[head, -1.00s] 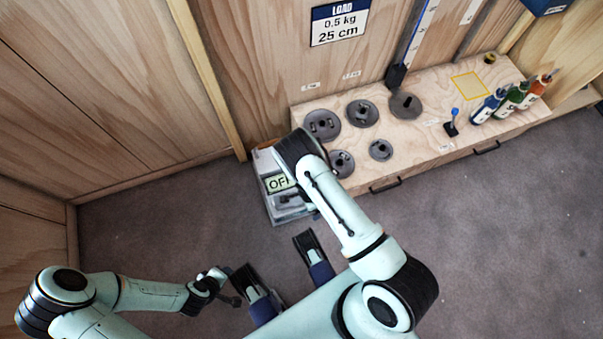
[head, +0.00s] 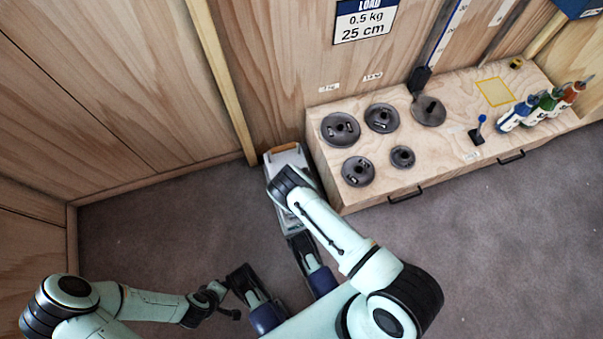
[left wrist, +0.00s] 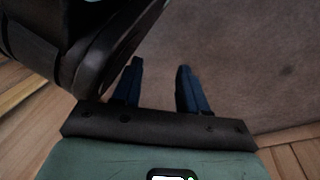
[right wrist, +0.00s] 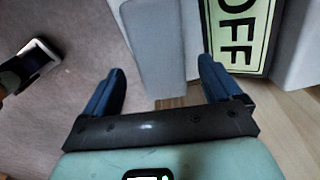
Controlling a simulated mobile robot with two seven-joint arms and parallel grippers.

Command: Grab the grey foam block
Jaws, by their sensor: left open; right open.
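A smooth grey block (right wrist: 158,50), which looks like the grey foam block, stands out in the right wrist view beside a green OFF panel (right wrist: 243,35). My right gripper (right wrist: 162,66) is open, and the block appears between its two blue fingers. I cannot tell whether the fingers are around it or above it. In the head view my right wrist covers the spot, so the block cannot be made out there. My left gripper (left wrist: 160,68) is open and empty over bare carpet. It also shows low at the left in the head view (head: 233,300).
A pale machine (head: 283,157) stands on the floor against the wooden bench (head: 440,145). Several dark weight discs (head: 383,117) and bottles (head: 515,115) sit on the bench. Wooden walls close off the left and back. The carpet (head: 510,240) on the right is clear.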

